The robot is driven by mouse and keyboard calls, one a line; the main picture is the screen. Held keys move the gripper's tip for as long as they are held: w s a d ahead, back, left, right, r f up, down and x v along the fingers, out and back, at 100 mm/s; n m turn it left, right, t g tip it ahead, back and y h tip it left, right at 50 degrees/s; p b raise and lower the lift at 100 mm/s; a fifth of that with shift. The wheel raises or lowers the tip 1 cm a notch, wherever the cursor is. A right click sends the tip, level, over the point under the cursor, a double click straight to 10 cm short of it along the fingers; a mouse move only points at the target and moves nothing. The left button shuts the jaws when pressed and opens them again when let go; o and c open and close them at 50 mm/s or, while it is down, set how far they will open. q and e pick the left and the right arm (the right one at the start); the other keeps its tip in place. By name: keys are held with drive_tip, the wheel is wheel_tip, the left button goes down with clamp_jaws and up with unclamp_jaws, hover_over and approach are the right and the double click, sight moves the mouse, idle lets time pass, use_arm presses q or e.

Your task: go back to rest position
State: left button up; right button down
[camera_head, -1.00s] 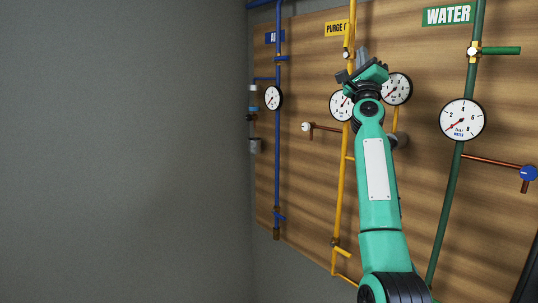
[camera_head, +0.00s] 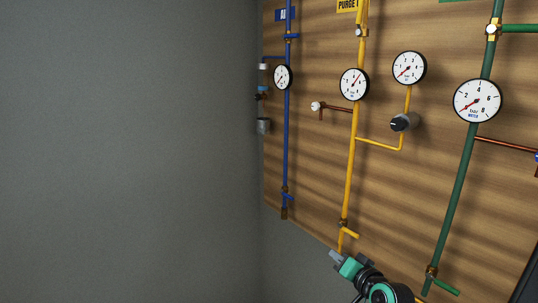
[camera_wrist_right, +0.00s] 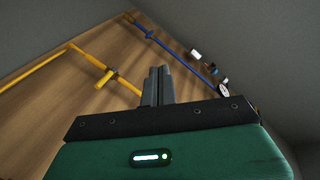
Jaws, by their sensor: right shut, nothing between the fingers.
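My right gripper (camera_head: 338,258) is low in the head view, at the lower edge of the wooden panel (camera_head: 385,190), near the bottom of the yellow pipe (camera_head: 350,170). In the right wrist view its two grey fingers (camera_wrist_right: 157,86) are together with nothing between them. The yellow pipe (camera_wrist_right: 90,60) and the blue pipe (camera_wrist_right: 170,48) show beyond them. I cannot tell from the head view whether the gripper touches the pipe. My left gripper is not in view.
The panel carries a blue pipe (camera_head: 286,130), a green pipe (camera_head: 460,180), several round gauges (camera_head: 478,100) and a dark knob (camera_head: 404,122). A short valve handle (camera_head: 445,286) sticks out low on the green pipe. The grey wall (camera_head: 130,150) at the left is bare.

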drive_tip(key=s+f+n+g+h, duration=0.2)
drive_tip(key=s+f+g, duration=0.2)
drive_tip(key=s+f, duration=0.75)
drive_tip(key=s+d+f+n+g+h, duration=0.1)
drive_tip(key=s+f+g, duration=0.15)
drive_tip(key=s, duration=0.75)
drive_tip(key=s+d+f+n+g+h, duration=0.2)
drive_tip(key=s+f, duration=0.1)
drive_tip(key=s, duration=0.7)
drive_tip(key=s+d+f+n+g+h, duration=0.1)
drive_tip(key=s+f+g, duration=0.15)
drive_tip(key=s, duration=0.85)
wheel_tip(320, 180, down, 39)
drive_tip(key=g+b, duration=0.1)
drive_tip(key=b, duration=0.5)
drive_tip(key=s+d+f+b, duration=0.1)
drive_tip(key=s+f+b, duration=0.1)
drive_tip(key=s+f, duration=0.7)
drive_tip(key=s+d+f+g+b, duration=0.1)
drive_tip(key=s+d+f+b, duration=0.1)
drive_tip(key=s+f, duration=0.8)
wheel_tip(320, 180, down, 3)
drive_tip(key=shift+d+f+n+g, duration=0.1)
drive_tip(key=shift+d+n+g, duration=0.2)
